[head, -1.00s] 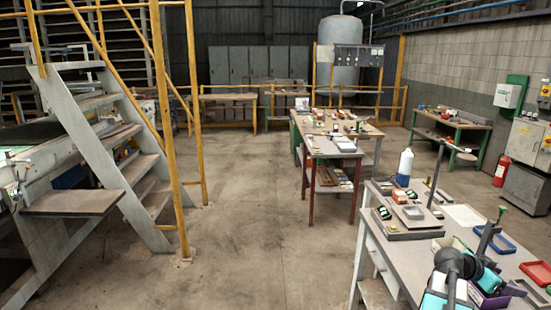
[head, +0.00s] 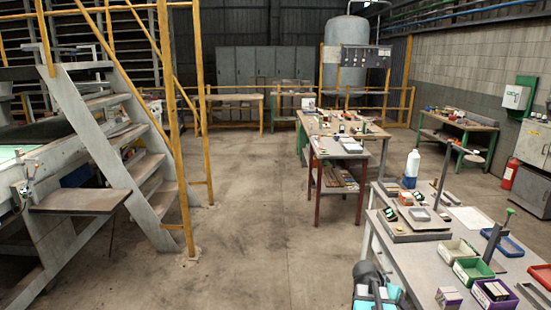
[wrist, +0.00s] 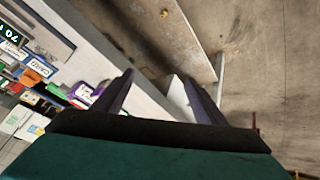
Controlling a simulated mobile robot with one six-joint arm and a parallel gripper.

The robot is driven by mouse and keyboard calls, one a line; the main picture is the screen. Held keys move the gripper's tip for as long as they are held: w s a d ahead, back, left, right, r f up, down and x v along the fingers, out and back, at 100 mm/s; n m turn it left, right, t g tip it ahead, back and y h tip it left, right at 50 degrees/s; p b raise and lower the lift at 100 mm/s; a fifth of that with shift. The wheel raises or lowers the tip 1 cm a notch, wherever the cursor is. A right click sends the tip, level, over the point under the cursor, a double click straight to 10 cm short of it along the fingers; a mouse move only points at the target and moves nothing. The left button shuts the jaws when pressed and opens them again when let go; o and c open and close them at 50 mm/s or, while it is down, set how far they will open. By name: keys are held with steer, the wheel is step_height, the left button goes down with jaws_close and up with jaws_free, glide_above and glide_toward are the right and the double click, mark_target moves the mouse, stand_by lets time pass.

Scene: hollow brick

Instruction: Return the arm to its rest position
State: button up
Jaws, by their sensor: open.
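My gripper (wrist: 158,92) is open in the wrist view, its two dark fingers apart with nothing held between them. Past the fingers are a pale bench edge and the concrete floor. In the head view, my arm (head: 372,285) shows at the bottom, left of the front edge of the near workbench (head: 405,262). The gripper's fingers cannot be made out there.
The near workbench holds a green bin (head: 473,270), a purple bin (head: 494,293), a blue tray (head: 502,244), a red tray (head: 541,276) and a white bottle (head: 412,166). Metal stairs (head: 130,160) stand at left. The middle floor (head: 260,240) is clear.

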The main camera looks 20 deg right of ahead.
steer(key=a+f+n+y, duration=0.2)
steer(key=a+f+n, duration=0.25)
steer(key=a, duration=0.85)
steer(key=a+f+n+y, duration=0.3)
steer(key=a+f, duration=0.2)
steer(key=a, duration=0.9)
steer(key=a+f+n+y, duration=0.2)
steer(key=a+f+n, duration=0.2)
steer(key=a, duration=0.9)
steer(key=s+f+g+b, duration=0.6)
steer(key=s+f+b, duration=0.4)
steer(key=s+f, duration=1.6)
step_height(320, 180, down, 2)
steer(key=shift+a+f+g, duration=0.15)
steer(key=shift+f+g, duration=0.05)
steer(key=shift+g, duration=0.2)
steer(key=shift+w, duration=0.1)
